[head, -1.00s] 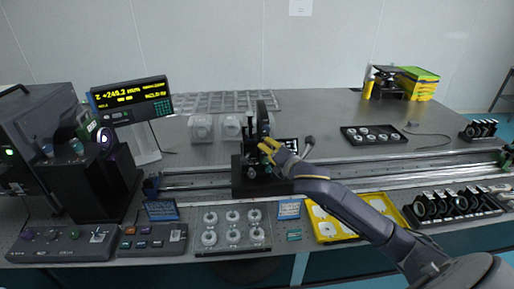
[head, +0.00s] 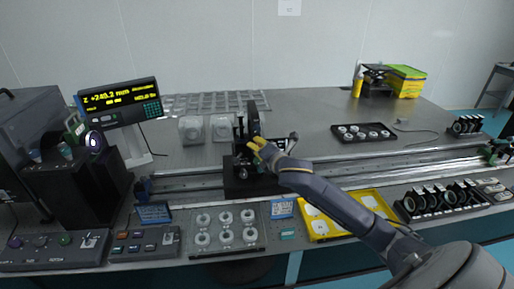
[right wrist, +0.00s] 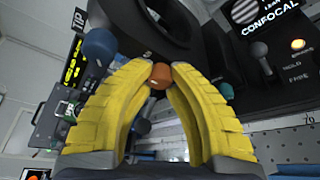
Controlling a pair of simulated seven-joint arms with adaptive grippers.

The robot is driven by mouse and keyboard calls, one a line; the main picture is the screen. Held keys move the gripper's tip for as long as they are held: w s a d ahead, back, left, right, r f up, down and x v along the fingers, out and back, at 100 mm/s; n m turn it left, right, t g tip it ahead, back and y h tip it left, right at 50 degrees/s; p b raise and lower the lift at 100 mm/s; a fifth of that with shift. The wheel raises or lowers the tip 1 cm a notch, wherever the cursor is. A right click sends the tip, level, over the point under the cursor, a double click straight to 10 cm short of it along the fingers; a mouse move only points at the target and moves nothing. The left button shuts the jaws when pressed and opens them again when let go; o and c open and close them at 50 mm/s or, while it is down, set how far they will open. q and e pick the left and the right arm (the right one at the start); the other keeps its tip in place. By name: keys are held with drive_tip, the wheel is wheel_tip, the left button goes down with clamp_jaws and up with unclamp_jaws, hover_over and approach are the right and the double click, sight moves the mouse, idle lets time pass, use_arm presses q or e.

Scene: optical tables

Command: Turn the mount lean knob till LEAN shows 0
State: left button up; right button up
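The black mount (head: 254,135) stands on a dark carriage on the rail in the middle of the head view. In the right wrist view its black ring (right wrist: 165,25) fills the top. My right gripper (right wrist: 160,70) has its yellow fingertips closed around a small orange knob (right wrist: 160,77). It also reaches the mount from the right in the head view (head: 257,146). A blue knob (right wrist: 99,46) is beside the left finger and a teal knob (right wrist: 224,91) beside the right. A dark panel (right wrist: 270,12) at the top right carries partly cut-off lettering; no LEAN value is readable. My left gripper is not in view.
A readout (head: 119,101) with yellow digits stands at the left. A tray of round parts (head: 226,229) lies in front of the rail and a yellow tray (head: 345,217) lies under my right arm.

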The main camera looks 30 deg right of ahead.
clamp_jaws()
drive_tip(key=shift+f, duration=0.15)
